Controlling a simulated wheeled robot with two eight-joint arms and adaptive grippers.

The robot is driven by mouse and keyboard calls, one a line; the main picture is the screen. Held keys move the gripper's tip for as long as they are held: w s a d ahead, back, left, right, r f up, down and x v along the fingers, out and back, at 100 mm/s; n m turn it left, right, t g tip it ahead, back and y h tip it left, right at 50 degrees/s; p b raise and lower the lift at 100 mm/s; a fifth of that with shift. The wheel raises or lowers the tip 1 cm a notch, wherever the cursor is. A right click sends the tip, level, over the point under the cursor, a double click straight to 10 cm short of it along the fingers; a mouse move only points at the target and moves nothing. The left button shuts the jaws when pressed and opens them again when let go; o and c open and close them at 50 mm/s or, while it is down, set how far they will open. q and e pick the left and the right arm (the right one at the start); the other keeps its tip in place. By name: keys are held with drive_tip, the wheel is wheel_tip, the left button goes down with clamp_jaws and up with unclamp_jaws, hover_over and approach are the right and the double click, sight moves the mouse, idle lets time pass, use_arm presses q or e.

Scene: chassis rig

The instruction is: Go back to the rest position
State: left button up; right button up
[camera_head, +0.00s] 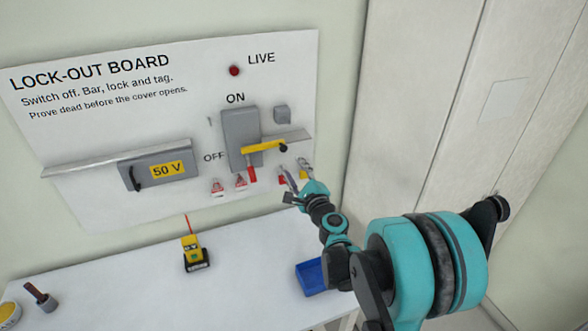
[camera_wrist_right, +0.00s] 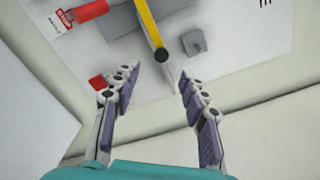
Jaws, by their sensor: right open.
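My right gripper (camera_head: 293,170) is in front of the lower right of the lock-out board (camera_head: 110,100), below the yellow bar (camera_head: 264,146). In the right wrist view, its two jointed fingers (camera_wrist_right: 160,85) are spread apart with nothing between them. The yellow bar (camera_wrist_right: 148,25) with its dark end lies beyond the fingertips, and I cannot tell whether they touch anything. My left gripper is in neither view.
The grey switch box (camera_head: 236,138) is beside the gripper, with a red lock (camera_head: 252,173) hanging under the bar. A blue bin (camera_head: 311,278) and a yellow tester (camera_head: 193,252) are on the white table (camera_head: 120,290). A tall cabinet (camera_head: 425,110) stands at right.

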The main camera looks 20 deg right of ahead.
drive_tip(key=shift+a, duration=0.1)
drive_tip(key=s+a+f+n+g+y+b, duration=0.25)
drive_tip(key=s+a+f+n+b, duration=0.25)
drive_tip(key=s+a+n, duration=0.25)
drive_tip(key=s+a+f+n+g+y+b, duration=0.2)
drive_tip(key=s+a+f+n+g+b, duration=0.3)
drive_tip(key=a+n, duration=0.4)
drive_tip(key=s+d+f+n+g+h+b, duration=0.3)
drive_tip(key=s+f+n+b, duration=0.2)
drive_tip(key=s+f+n, duration=0.4)
drive_tip(key=s+f, duration=0.4)
drive_tip(key=s, duration=0.3)
drive_tip(key=shift+s+d+f, duration=0.15)
drive_tip(key=shift+s+f, duration=0.15)
drive_tip(key=shift+f, duration=0.05)
drive_tip(key=shift+h, duration=0.25)
